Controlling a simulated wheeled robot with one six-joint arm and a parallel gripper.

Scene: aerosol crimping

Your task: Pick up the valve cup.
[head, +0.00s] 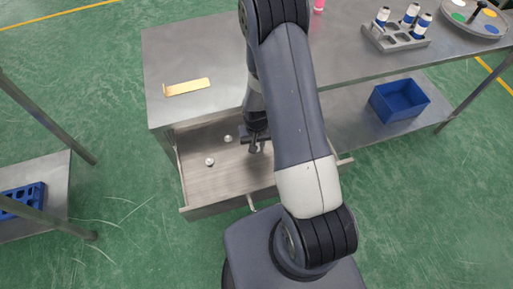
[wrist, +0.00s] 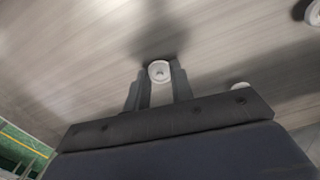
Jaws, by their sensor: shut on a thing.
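My gripper (head: 254,149) reaches down into the open metal drawer (head: 225,190). In the wrist view my gripper (wrist: 160,75) has its two fingers closed on a small, round, whitish valve cup (wrist: 159,71) with a raised middle, held at the fingertips. In the head view I cannot make out the held cup. Two other valve cups lie loose in the drawer: one nearer the bench (head: 228,138) and one farther front left (head: 210,161). Two loose cups also show in the wrist view, one partly hidden behind the gripper body (wrist: 240,86) and one at the upper right edge (wrist: 314,12).
The drawer walls surround my gripper. A gold-coloured bracket (head: 187,87) lies on the bench top (head: 215,50). A grey rack (head: 397,41) with several small bottles and a round tray (head: 476,30) stand at the right. A blue bin (head: 399,99) sits on the lower shelf.

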